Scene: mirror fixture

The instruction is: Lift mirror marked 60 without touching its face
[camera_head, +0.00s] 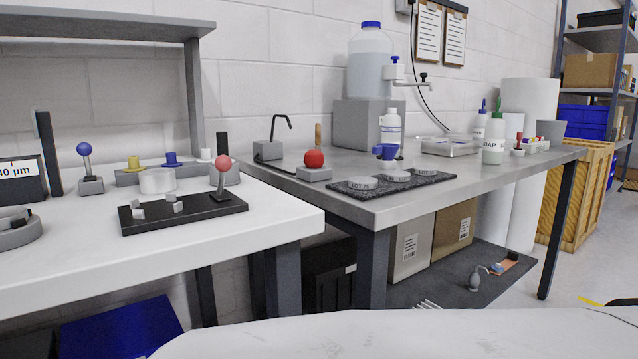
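No mark reading 60 can be made out on anything in view. Several round pale grey discs lie in a row on a dark speckled mat (440,181) on the grey table. The nearest disc (362,184) has lettering on its rim that looks like "LOT" and a number. A middle disc (397,177) and a farther disc (424,172) sit behind it, with rim marks too small to read. I cannot tell whether these are the mirrors. My gripper is not in view.
Behind the discs stand a blue-topped piece (385,152), a white bottle (390,127) and a large jug (370,62). A red ball on a grey block (314,162) is left of the mat. The white bench's front is clear.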

